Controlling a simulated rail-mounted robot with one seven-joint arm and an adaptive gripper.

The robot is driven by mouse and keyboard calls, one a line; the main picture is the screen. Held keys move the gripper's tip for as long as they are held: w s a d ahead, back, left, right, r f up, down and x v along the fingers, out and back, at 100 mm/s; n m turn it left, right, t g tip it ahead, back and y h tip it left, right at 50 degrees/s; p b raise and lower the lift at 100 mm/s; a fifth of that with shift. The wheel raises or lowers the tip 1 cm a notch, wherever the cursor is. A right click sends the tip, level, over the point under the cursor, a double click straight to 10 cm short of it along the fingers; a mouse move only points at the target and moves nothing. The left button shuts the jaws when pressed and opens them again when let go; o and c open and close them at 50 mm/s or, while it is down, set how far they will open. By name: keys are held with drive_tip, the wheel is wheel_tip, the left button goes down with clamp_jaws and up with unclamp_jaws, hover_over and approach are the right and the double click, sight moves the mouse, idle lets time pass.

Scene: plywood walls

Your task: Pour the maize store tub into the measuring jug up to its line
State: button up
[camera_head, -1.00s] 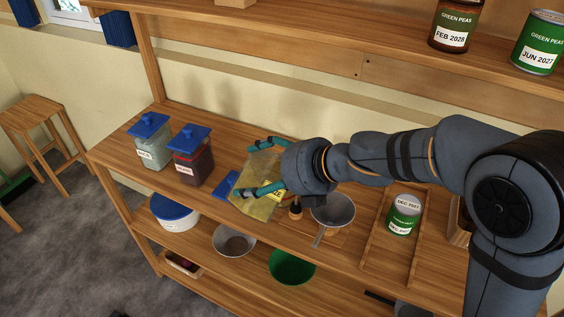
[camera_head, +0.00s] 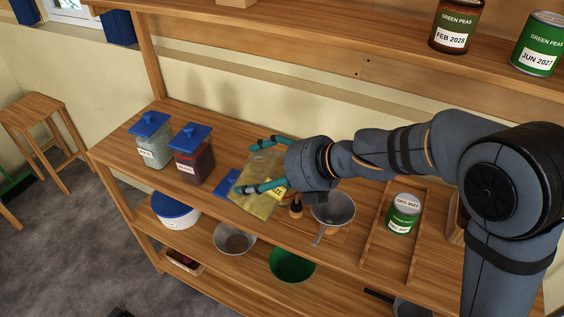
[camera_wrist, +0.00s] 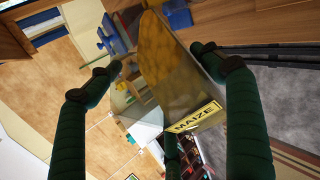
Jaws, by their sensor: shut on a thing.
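The maize tub (camera_head: 258,203) is clear, with yellow contents and a yellow label. It is above the work shelf and looks tilted in the head view. My gripper (camera_head: 258,165) is shut on it, one teal finger on each side. In the wrist view the tub (camera_wrist: 168,60), with its MAIZE label, lies between the dark green fingers of my gripper (camera_wrist: 158,62). A flat blue lid (camera_head: 227,183) lies on the shelf left of the tub. I cannot make out the measuring jug in either view; the tub and my arm cover part of the shelf.
Two blue-lidded tubs, one pale (camera_head: 153,146) and one dark red (camera_head: 193,160), stand at the left. A grey metal pan (camera_head: 332,211) and a green can (camera_head: 403,214) are at the right. Bowls, one green (camera_head: 292,266), sit on the lower shelf.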

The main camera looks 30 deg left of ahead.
drive_tip(key=shift+d+r, duration=0.1)
drive_tip(key=shift+r, duration=0.05)
drive_tip(key=shift+w+g+p, duration=0.1)
drive_tip(key=shift+g+p, duration=0.2)
drive_tip(key=shift+p, duration=0.05)
idle(0.5)
drive_tip(key=shift+w, duration=0.1)
drive_tip(key=shift+m+p, duration=0.3)
drive_tip(key=shift+r, duration=0.1)
idle(0.3)
drive_tip(key=shift+w+r+p, duration=0.1)
drive_tip(key=shift+p, duration=0.25)
drive_tip(key=shift+g, duration=0.3)
drive_tip(key=shift+r, duration=0.1)
